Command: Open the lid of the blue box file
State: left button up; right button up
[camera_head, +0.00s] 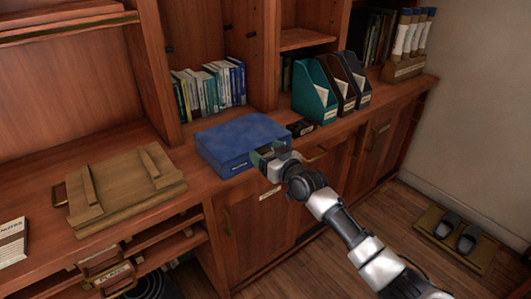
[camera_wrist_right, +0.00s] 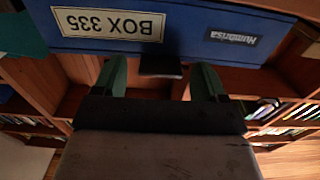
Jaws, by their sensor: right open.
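The blue box file (camera_head: 238,136) lies flat on the wooden counter, and its lid looks shut. In the right wrist view the blue front face (camera_wrist_right: 190,32) is close and upside down, with a "BOX 335" label (camera_wrist_right: 108,23). A dark tab (camera_wrist_right: 160,66) juts from that face. My right gripper (camera_head: 263,154) is at the front of the box, toward its right end. Its green fingers (camera_wrist_right: 160,72) are apart, one on each side of the tab, with gaps between. The gripper hides part of the front in the head view. My left gripper is not in view.
A wooden board with slats (camera_head: 122,190) lies left of the box. A small dark object (camera_head: 301,128) and a teal magazine file (camera_head: 314,91) stand to its right. Books (camera_head: 208,90) fill the shelf behind. The counter's front edge runs just below the box.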

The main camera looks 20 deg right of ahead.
jog(key=shift+w+a, duration=0.15)
jog(key=shift+w, duration=0.2)
jog(key=c, duration=1.3)
jog(key=shift+r, duration=0.1)
